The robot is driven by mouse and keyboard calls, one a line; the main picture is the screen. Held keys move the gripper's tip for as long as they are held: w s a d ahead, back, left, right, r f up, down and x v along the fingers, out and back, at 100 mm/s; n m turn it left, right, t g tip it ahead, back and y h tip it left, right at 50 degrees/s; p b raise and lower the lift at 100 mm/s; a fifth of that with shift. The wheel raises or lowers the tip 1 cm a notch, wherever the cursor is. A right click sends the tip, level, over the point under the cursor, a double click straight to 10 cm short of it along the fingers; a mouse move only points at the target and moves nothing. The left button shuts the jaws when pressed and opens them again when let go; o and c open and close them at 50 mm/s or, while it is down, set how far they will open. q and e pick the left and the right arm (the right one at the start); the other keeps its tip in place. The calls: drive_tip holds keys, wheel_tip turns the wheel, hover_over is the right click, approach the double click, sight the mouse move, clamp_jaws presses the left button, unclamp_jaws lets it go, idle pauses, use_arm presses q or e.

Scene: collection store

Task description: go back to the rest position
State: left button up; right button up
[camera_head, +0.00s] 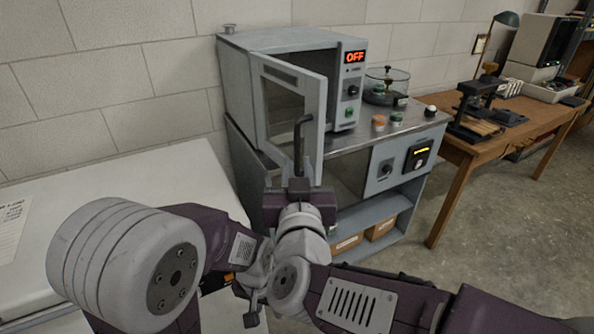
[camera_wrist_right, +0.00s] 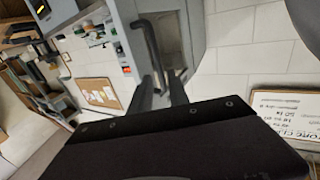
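A grey oven (camera_head: 345,95) stands on a metal-topped cabinet, with a red OFF display. Its windowed door (camera_head: 285,105) is swung open towards me and carries a dark bar handle (camera_head: 299,140). My right gripper (camera_head: 297,168) is at the lower end of this handle. In the right wrist view, its two fingers (camera_wrist_right: 161,90) are spread, with the handle (camera_wrist_right: 150,45) appearing between them; contact is unclear. My left gripper (camera_head: 251,308) is low in the head view, below the right wrist and away from the door. Its fingers are partly hidden, and their opening is unclear.
The cabinet (camera_head: 400,128) holds a glass-covered vessel (camera_head: 386,86) and small knobbed items beside the oven. Boxes (camera_head: 381,228) sit on its lower shelf. A white surface (camera_head: 110,180) lies left. A wooden table (camera_head: 520,130) with equipment stands right. Floor (camera_head: 510,220) is clear in front of it.

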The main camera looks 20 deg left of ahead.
drive_tip(key=shift+s, duration=0.25)
